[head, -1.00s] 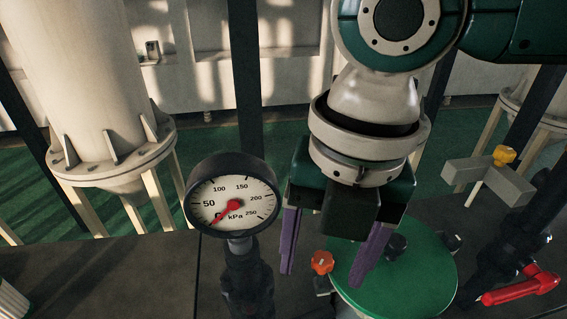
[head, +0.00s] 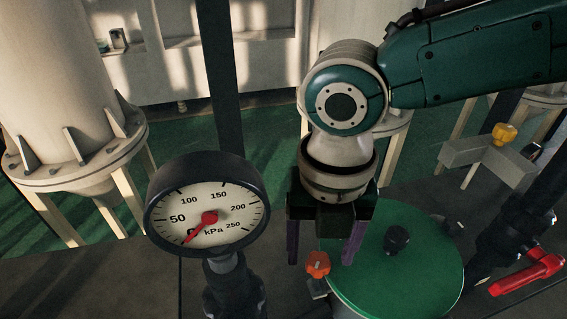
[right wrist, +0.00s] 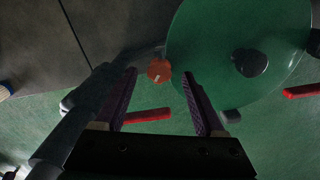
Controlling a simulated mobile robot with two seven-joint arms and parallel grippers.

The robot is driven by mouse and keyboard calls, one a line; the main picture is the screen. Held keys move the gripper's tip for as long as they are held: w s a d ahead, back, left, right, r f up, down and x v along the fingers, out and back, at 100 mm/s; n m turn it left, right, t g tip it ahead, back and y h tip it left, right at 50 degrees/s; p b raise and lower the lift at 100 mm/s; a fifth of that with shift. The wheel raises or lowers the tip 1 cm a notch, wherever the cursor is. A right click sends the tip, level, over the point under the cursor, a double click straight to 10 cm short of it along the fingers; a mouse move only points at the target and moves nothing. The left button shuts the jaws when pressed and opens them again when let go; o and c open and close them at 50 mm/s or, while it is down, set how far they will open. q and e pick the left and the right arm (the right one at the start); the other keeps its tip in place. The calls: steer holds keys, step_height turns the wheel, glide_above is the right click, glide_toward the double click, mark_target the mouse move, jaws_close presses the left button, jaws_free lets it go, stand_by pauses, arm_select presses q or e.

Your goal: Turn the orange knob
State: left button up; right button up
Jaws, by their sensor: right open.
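The orange knob (head: 318,264) sits at the left edge of the round green lid, low in the head view. In the right wrist view the orange knob (right wrist: 159,70) has a pale line on its face and shows in the gap between the fingertips. My right gripper (head: 323,250) points down with its purple fingers apart and empty. In the head view its tips straddle the line to the knob; I cannot tell the exact height left. The fingers also show in the right wrist view (right wrist: 158,78). My left gripper is not in view.
The green lid (head: 400,275) carries a black knob (head: 397,239). A pressure gauge (head: 208,215) stands close on the left, its red needle near zero. A red handle (head: 530,274) and a yellow knob (head: 502,134) are on the right. A pale tank (head: 60,90) stands at left.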

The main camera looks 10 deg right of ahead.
steer(key=shift+f, duration=0.75)
jaws_close()
